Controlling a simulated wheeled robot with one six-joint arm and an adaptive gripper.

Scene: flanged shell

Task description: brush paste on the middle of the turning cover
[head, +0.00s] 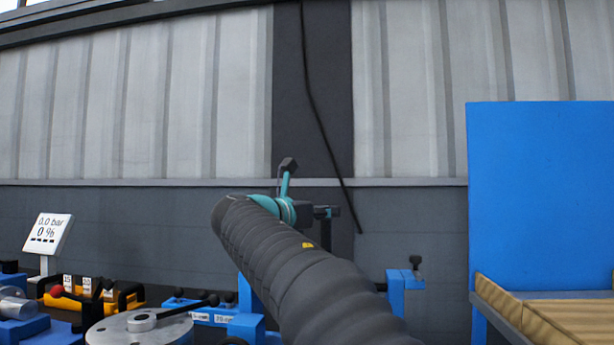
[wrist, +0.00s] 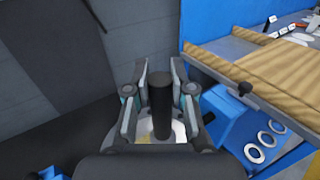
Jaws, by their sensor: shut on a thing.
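My gripper (wrist: 160,72) is shut on a dark upright cylinder, which looks like the brush handle (wrist: 161,100), in the wrist view. A pale whitish-yellow patch shows below the handle between the fingers; whether it is bristles or something behind is unclear. In the head view my sleeved arm reaches forward and hides much of the middle. A round grey metal disc (head: 112,333) with a black lever lies at the lower left, cut by the frame edge. It may be the cover; I cannot tell whether it turns. No paste can be made out for sure. The disc and gripper are well apart.
A blue panel (head: 540,190) stands at the right behind a wooden-edged tray (head: 515,310). Blue fixtures (head: 397,290) stand beside my arm. A small display (head: 48,234) reads 0.0 bar and 0 %. A yellow-and-black rack (head: 75,299) stands left. A blue block with white rings (wrist: 265,139) is near my gripper.

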